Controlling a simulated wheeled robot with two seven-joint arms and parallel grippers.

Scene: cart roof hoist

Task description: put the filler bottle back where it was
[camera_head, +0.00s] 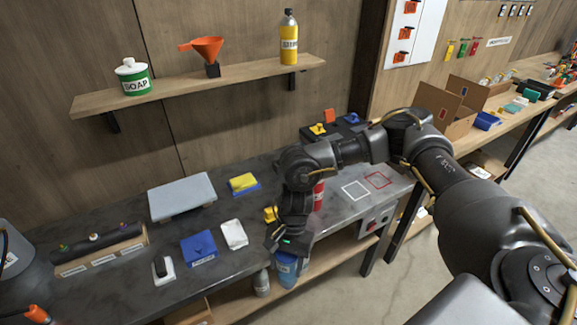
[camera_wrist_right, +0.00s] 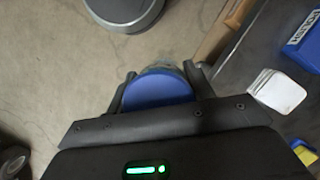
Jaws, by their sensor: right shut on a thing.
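My right gripper (camera_head: 289,244) hangs at the front edge of the dark bench. A blue bottle (camera_head: 287,272) with a pale label shows just below it; I cannot read the label, so I cannot tell if it is the filler bottle. In the right wrist view my right gripper (camera_wrist_right: 160,88) has its fingers either side of a round blue top (camera_wrist_right: 156,92) and is shut on it. The bottle's lower part is mostly hidden there. A yellow bottle (camera_head: 289,45) with a dark cap stands upright on the wall shelf (camera_head: 240,78).
A grey bottle (camera_head: 262,284) stands below the bench top, beside the blue bottle. A red can (camera_head: 318,195) is close behind my gripper. White and red square outlines mark the bench's right end.

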